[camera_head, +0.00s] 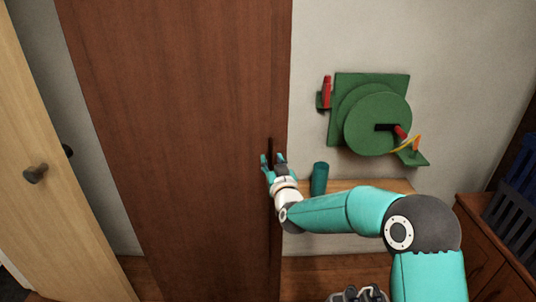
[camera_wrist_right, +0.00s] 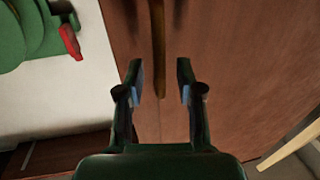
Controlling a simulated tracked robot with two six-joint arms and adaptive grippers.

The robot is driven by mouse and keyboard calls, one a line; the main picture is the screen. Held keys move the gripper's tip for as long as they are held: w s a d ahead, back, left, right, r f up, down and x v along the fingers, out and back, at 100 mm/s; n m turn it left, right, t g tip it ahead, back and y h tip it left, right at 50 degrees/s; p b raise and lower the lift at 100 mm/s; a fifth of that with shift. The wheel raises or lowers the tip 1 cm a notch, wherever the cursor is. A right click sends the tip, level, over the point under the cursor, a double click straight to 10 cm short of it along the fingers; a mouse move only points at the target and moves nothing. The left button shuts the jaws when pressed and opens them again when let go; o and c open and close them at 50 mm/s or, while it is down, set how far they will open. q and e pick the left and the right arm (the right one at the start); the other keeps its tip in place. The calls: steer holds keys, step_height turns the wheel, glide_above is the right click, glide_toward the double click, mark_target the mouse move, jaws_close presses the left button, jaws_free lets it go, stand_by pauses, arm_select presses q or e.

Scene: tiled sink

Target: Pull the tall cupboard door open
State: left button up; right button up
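The tall cupboard (camera_head: 185,120) is dark reddish-brown wood and fills the middle of the head view. Its door looks shut. A dark upright bar handle (camera_head: 270,152) sits near the door's right edge. In the right wrist view, the handle (camera_wrist_right: 158,45) comes down from the top, between and beyond the fingertips. My right gripper (camera_head: 273,160) is at the handle's lower part in the head view. In the wrist view, the right gripper (camera_wrist_right: 160,78) is open, with one finger to each side of the handle's line and a clear gap. Contact cannot be told.
A light wooden door (camera_head: 55,170) with a dark round knob stands at the left. A green round wall device (camera_head: 375,118) with red parts hangs right of the cupboard. A teal cylinder (camera_head: 319,180) stands on a ledge near my right arm. A brown cabinet (camera_head: 485,255) is far right.

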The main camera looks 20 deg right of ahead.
steer(key=shift+w+d, duration=0.1)
steer(key=shift+w, duration=1)
steer(key=shift+c, duration=0.4)
jaws_close()
